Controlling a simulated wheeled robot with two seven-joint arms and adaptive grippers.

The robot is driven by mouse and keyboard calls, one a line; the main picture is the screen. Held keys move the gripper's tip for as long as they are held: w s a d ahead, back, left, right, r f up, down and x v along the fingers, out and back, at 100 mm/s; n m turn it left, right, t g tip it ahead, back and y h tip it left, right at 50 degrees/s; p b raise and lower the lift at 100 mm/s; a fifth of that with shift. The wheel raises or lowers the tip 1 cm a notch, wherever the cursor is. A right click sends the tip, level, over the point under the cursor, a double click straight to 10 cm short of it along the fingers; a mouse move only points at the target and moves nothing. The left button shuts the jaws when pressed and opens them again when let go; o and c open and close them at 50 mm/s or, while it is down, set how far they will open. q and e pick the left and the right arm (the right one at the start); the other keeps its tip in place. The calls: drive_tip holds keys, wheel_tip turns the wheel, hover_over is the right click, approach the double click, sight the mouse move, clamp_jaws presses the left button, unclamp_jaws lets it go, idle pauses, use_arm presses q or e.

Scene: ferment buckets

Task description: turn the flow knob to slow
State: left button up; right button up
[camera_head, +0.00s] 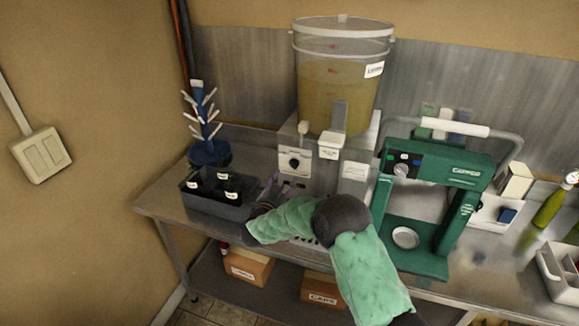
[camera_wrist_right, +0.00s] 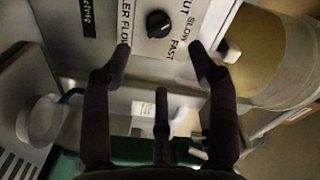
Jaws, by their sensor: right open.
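The flow knob (camera_head: 294,162) is a small black dial on a pale panel (camera_head: 305,158) at the front left of the filler stand. In the right wrist view the black knob (camera_wrist_right: 158,23) sits near the top edge, beside printed words reading SLOW and FAST. I cannot tell clearly which word its pointer faces. My right gripper (camera_head: 268,194) is below and left of the knob in the head view, partly hidden behind my green-sleeved arm. In the wrist view its dark fingers (camera_wrist_right: 160,50) are spread and empty, apart from the knob. My left gripper is not in view.
A clear bucket of amber liquid (camera_head: 336,95) stands on the filler. A black crate (camera_head: 218,208) with labelled compartments and a blue bottle tree (camera_head: 207,150) are at left. A green capper (camera_head: 437,200) stands close at right. The steel table's left front (camera_head: 165,205) is bare.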

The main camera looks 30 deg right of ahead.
sight(293, 166)
drive_tip(key=b+x, duration=0.1)
drive_tip(key=x, duration=0.8)
drive_tip(key=c, duration=1.2)
